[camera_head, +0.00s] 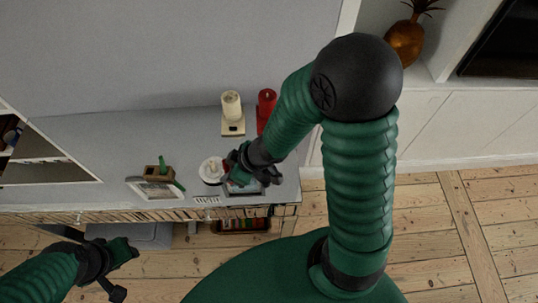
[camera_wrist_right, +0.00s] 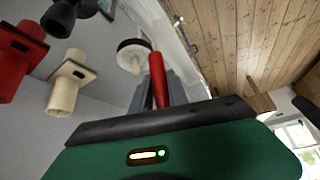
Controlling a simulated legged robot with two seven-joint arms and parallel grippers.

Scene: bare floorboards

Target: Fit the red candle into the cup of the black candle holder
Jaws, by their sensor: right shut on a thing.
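My right gripper (camera_head: 238,182) is low over the front of the shelf top, beside a white round dish. It is shut on a slim red candle (camera_wrist_right: 158,80), which sticks out between its fingers in the wrist view. A black rounded thing (camera_wrist_right: 65,14), cut off by the top edge of the wrist view, looks like the black candle holder. It stands apart from the held candle; my arm and gripper seem to hide it in the head view. My left gripper (camera_head: 122,254) is off the shelf at lower left, its jaws unclear.
The white dish (camera_head: 211,169) bears a cream piece. A picture frame (camera_head: 156,189) and small wooden box (camera_head: 158,172) are to the left. The shelf's left middle is clear.

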